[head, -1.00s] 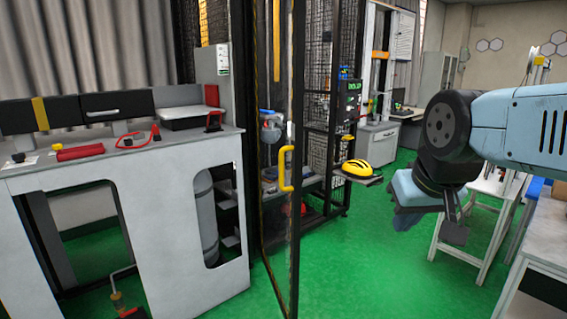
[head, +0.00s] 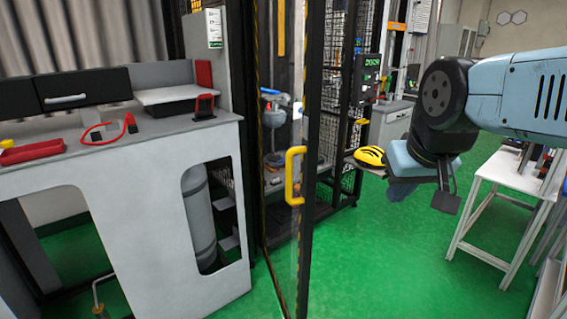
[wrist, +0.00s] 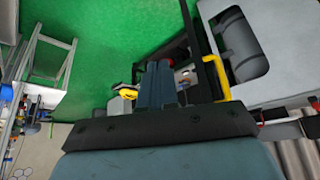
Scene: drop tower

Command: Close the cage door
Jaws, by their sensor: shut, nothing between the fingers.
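The cage door (head: 307,130) is a clear panel in a black frame with a yellow handle (head: 289,178). It stands open, swung out from the cage toward me. The handle also shows in the wrist view (wrist: 217,78), right of my fingers. My gripper (head: 402,190) hangs to the right of the door in the head view, apart from the handle. In the wrist view its fingers (wrist: 163,78) are together with nothing between them. In the head view the fingertips are hard to make out.
A grey bench (head: 140,135) with red tools stands left of the door. A yellow helmet (head: 370,156) rests on a small shelf by the cage (head: 345,90). A white table (head: 510,185) stands at right. Green floor is clear between door and table.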

